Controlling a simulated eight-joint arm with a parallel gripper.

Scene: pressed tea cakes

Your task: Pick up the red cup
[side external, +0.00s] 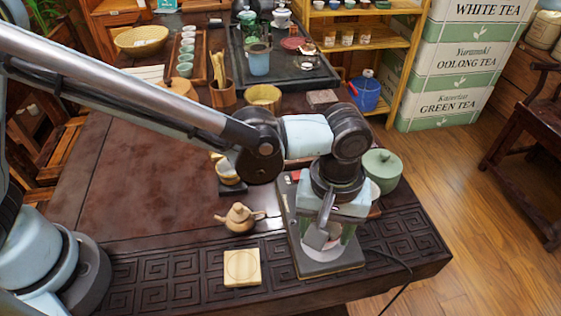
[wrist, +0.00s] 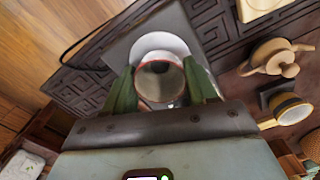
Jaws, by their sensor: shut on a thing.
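The red cup (wrist: 162,98) shows in the wrist view as a round reddish rim with a dark inside. My gripper (wrist: 158,70) has its two green fingers closed on either side of it. A white round plate or disc (wrist: 160,41) shows just beyond the cup. In the side view my gripper (side external: 327,237) points down over the near end of a grey slab-like stand (side external: 330,266). There the cup is mostly hidden by my fingers and wrist. I cannot tell whether it touches what is below.
A small teapot (side external: 239,217) and a square wooden block (side external: 242,267) stand left of the stand. A yellowish cup (side external: 228,172) sits behind the teapot. A green lidded jar (side external: 382,168) stands close behind my wrist. A dark cable (side external: 392,262) runs off the table edge.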

